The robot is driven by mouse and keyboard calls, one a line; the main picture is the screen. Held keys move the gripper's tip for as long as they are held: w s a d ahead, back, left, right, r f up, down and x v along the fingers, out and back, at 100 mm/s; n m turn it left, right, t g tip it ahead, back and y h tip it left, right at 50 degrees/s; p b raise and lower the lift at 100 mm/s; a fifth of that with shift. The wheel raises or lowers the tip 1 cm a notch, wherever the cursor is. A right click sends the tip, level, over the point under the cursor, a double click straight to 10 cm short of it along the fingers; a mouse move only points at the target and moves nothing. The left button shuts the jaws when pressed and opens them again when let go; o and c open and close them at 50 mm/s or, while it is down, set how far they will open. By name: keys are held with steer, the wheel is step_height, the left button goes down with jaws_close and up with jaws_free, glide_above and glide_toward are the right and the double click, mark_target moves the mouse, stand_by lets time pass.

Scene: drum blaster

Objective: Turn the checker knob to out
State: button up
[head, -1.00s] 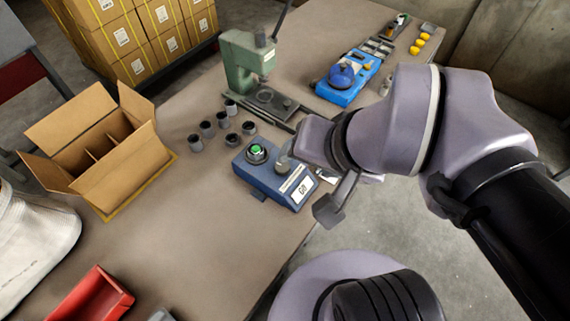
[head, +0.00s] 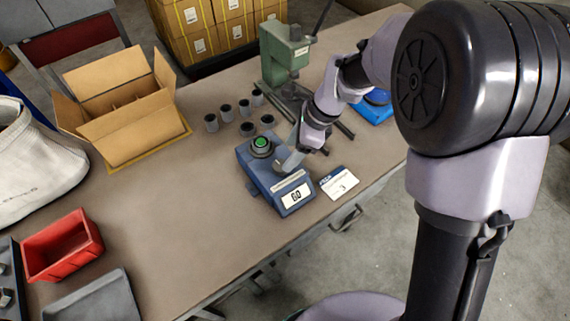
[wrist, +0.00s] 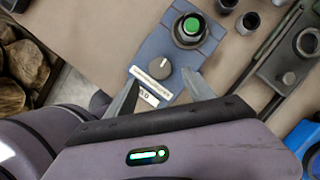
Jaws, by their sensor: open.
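The checker (head: 264,178) is a blue box on the table with a green button (head: 261,143) and a small white display (head: 296,196). In the wrist view its grey round knob (wrist: 161,68) with a pale pointer mark sits between the green button (wrist: 191,25) and a white label strip. My gripper (head: 289,157) is over the checker in the head view and hides most of the knob there. In the wrist view my gripper (wrist: 161,82) is open, one finger on each side of the knob. I cannot tell whether the fingers touch it.
Several dark cylinders (head: 246,108) stand behind the checker, near a green press (head: 285,52). A white card (head: 339,183) lies right of the checker by the table edge. An open cardboard box (head: 122,100) and a red bin (head: 63,246) are at left.

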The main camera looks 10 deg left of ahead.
mark_target(281, 165)
steer(key=b+x, duration=0.2)
steer(key=x, duration=0.4)
steer(key=shift+f, duration=0.1)
steer(key=c, duration=1.3)
